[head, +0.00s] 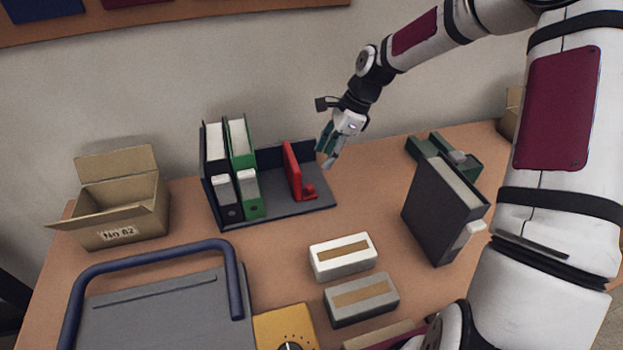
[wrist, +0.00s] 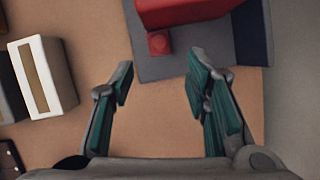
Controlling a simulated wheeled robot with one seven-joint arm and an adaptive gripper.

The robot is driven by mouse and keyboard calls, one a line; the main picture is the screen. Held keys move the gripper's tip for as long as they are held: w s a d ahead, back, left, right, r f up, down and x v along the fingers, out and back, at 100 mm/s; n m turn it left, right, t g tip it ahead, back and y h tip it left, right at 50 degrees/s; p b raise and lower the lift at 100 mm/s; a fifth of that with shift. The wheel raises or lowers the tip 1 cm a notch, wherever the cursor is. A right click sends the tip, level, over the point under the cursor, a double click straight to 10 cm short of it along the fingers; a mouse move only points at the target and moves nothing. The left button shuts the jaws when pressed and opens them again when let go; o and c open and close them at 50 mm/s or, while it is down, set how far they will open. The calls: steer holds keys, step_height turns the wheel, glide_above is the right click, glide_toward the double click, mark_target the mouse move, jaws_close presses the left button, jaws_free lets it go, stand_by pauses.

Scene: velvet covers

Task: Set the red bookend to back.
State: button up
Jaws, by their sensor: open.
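The red bookend (head: 293,170) stands upright on the grey floor of a dark rack (head: 268,209), to the right of a black binder (head: 216,160) and a green binder (head: 243,165). A gap separates it from the green binder. My gripper (head: 329,157) is above the rack's right end, to the right of the bookend. In the wrist view the open, empty fingers (wrist: 160,62) point towards the bookend's red knob (wrist: 159,42). The bookend's body (wrist: 182,11) is cut off by the top edge. The fingers appear apart from the bookend.
A dark binder (head: 438,214) stands on the table at right, with a green device (head: 430,147) behind it. Two label boxes (head: 341,270) (head: 361,311) lie in front of the rack. A cardboard box (head: 128,216) stands at left. A grey case (head: 160,310) with a blue handle is at front left.

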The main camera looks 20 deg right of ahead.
mark_target(309, 186)
steer(key=x, duration=1)
steer(key=shift+f, duration=0.25)
steer(key=shift+c, duration=0.6)
jaws_close()
